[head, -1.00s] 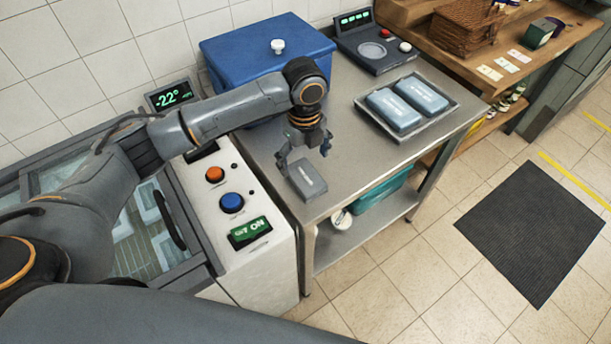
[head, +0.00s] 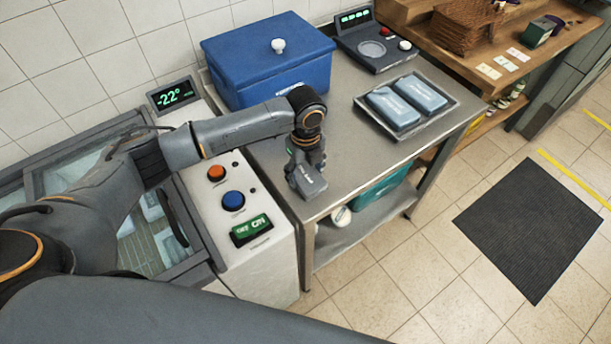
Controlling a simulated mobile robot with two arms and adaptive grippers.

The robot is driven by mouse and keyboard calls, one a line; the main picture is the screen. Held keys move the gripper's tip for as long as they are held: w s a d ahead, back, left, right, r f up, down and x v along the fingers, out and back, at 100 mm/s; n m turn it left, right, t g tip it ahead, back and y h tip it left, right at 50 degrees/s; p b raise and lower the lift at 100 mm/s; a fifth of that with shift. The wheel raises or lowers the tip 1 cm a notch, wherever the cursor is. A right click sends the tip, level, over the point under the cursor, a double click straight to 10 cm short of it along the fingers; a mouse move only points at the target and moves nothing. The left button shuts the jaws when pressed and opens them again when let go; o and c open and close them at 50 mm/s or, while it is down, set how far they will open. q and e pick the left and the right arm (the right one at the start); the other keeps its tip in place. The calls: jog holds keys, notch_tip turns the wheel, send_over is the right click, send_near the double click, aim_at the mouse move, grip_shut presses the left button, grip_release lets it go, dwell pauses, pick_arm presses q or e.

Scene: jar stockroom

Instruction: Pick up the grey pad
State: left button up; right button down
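The grey pad (head: 309,185) lies at the front left part of the steel table (head: 352,160), near its front edge, and shows a pale label on its top. My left gripper (head: 305,170) is down over the back part of the pad, its fingers drawn in against it. It looks shut on the pad; the far finger and the contact are partly hidden. I cannot see any clear gap between pad and table. My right gripper is not in view.
A blue lidded box (head: 268,65) stands behind the gripper. A tray (head: 447,108) with two light blue packs is to the right, and a scale-like device (head: 375,48) is behind it. A freezer with buttons (head: 233,201) is at left. The table between pad and tray is clear.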

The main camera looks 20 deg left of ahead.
pick_arm(q)
jog(key=c, duration=0.3)
jog(key=shift+r, duration=0.3)
notch_tip(320, 180, up, 2)
jog(key=shift+r+b, duration=0.1)
jog(key=shift+b, duration=0.6)
jog(key=s+r, duration=0.2)
jog(key=s+d+r, duration=0.1)
jog(key=s+r, duration=0.1)
jog(key=r, duration=0.1)
jog(key=shift+r+b, duration=0.1)
jog(key=shift+b, duration=0.2)
jog(key=s+d+r+b, duration=0.1)
jog(key=s+d+r, duration=0.1)
jog(key=s+r, duration=0.3)
jog(key=s, duration=0.4)
jog(key=shift+s, duration=0.4)
